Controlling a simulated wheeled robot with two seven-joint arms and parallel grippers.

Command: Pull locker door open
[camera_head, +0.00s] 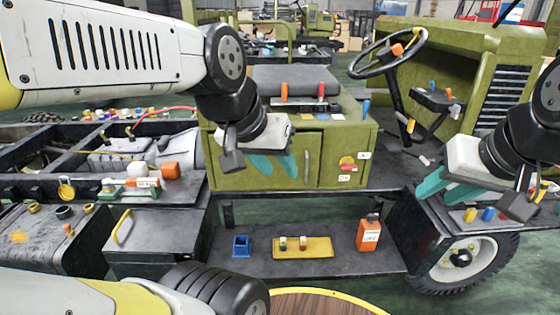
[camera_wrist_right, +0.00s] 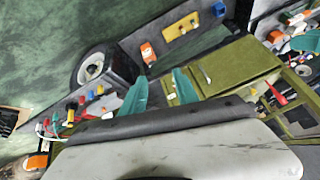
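The olive-green locker (camera_head: 232,172) sits under the seat, and its front door (camera_head: 314,145) looks shut. A vertical bar handle (camera_head: 306,168) is near the door's right edge. My left gripper (camera_head: 276,166) is in front of the door, left of the handle; its two teal fingers are apart with nothing between them. It covers part of the door, and I cannot tell whether it touches. My right gripper (camera_head: 448,188) is open and empty, well right of the locker. Its spread fingers (camera_wrist_right: 160,92) also show in the right wrist view, with the locker (camera_wrist_right: 243,65) beyond.
Below the locker, a shelf holds a blue bin (camera_head: 241,246), a yellow tray (camera_head: 318,247) and an orange bottle (camera_head: 369,233). A steering wheel (camera_head: 388,53) stands right of the seat. A wheel (camera_head: 461,259) is at lower right. A round table (camera_head: 320,303) edges the bottom.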

